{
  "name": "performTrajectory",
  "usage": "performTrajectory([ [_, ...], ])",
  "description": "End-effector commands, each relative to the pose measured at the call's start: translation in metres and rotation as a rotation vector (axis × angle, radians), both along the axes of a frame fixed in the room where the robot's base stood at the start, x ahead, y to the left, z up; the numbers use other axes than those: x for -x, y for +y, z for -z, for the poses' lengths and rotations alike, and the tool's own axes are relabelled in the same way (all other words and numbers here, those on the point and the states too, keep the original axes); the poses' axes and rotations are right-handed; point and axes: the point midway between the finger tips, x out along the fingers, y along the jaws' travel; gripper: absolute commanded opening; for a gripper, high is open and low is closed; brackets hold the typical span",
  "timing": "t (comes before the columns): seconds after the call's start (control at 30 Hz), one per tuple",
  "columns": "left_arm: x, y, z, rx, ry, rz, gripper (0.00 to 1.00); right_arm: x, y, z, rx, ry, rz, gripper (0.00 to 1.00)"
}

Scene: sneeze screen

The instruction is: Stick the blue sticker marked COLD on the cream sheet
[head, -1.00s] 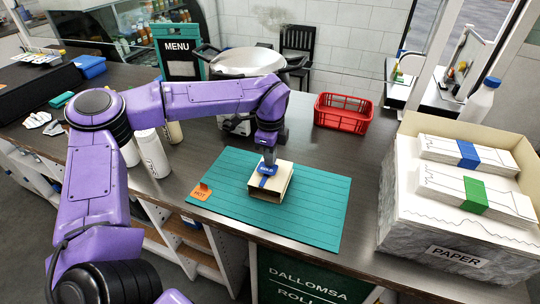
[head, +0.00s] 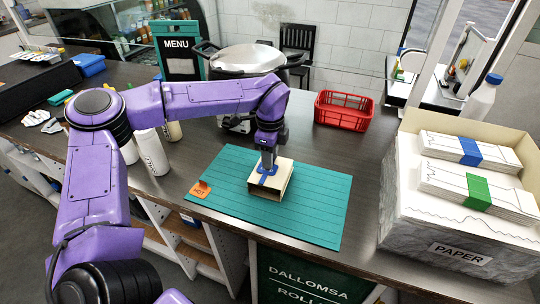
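The cream sheet (head: 279,178) stands as a folded, box-like piece on the teal mat (head: 320,205), its open side facing front right. My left gripper (head: 267,166) points straight down over its top face. It appears shut on the blue sticker (head: 265,171), which is at or just above the cream top; I cannot tell whether it touches. The gripper partly hides the sticker, and its word is not readable now. A blue stripe (head: 262,180) shows on the cream top just in front. An orange sticker marked HOT (head: 201,190) is at the mat's left edge. My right gripper is out of view.
A grey box marked PAPER (head: 455,225) with banded paper stacks stands at the right. A red basket (head: 343,111), a large pot (head: 247,60) and white bottles (head: 152,153) stand around the mat. The mat's right part is clear.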

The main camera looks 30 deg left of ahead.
Motion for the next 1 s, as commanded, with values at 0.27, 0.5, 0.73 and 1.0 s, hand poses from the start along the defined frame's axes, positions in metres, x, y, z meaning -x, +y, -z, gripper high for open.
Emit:
performTrajectory([
  [0.27,-0.001,0.000,-0.037,-0.001,-0.007,0.000,0.33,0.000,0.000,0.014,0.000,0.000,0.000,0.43],
  [0.5,-0.001,0.000,-0.090,-0.002,-0.004,-0.001,0.33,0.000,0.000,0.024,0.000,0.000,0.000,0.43],
  [0.73,0.000,0.000,-0.106,0.000,0.000,0.000,0.33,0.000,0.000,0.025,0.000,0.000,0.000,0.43],
  [1.0,0.000,0.000,-0.105,0.000,0.000,0.000,0.33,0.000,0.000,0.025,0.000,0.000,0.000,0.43],
])
